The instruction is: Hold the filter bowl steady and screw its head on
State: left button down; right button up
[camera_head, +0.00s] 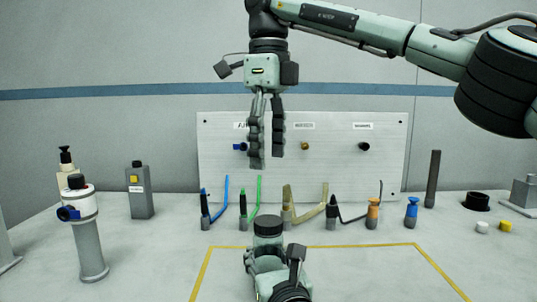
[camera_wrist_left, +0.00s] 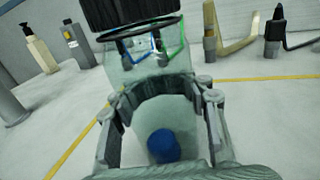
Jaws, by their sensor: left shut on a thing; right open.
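The clear filter bowl (camera_wrist_left: 150,72) stands in my left gripper (camera_wrist_left: 160,100), whose fingers are shut around it. A blue part (camera_wrist_left: 163,146) shows low on the bowl. The black ribbed head (camera_wrist_left: 130,12) is on top of the bowl, with a thin dark ring below it; I cannot tell how far it is threaded. In the head view, the head (camera_head: 267,226) shows as a dark cap above my left gripper (camera_head: 272,262), which hides most of the bowl. My right gripper (camera_head: 266,160) points down, open and empty, above the head and apart from it.
Behind the bowl stand several bent-handled tools (camera_head: 247,215) and a grey panel (camera_head: 335,180) with pegs. A grey post with a white top (camera_head: 88,240) and dispenser bottles are at left. Small caps (camera_head: 505,226) lie at right. Yellow tape (camera_head: 340,244) frames a mostly bare area.

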aim_at(272, 268)
pick_arm(q)
jog(key=c, duration=0.7)
grip_release()
jog(key=v, duration=1.2)
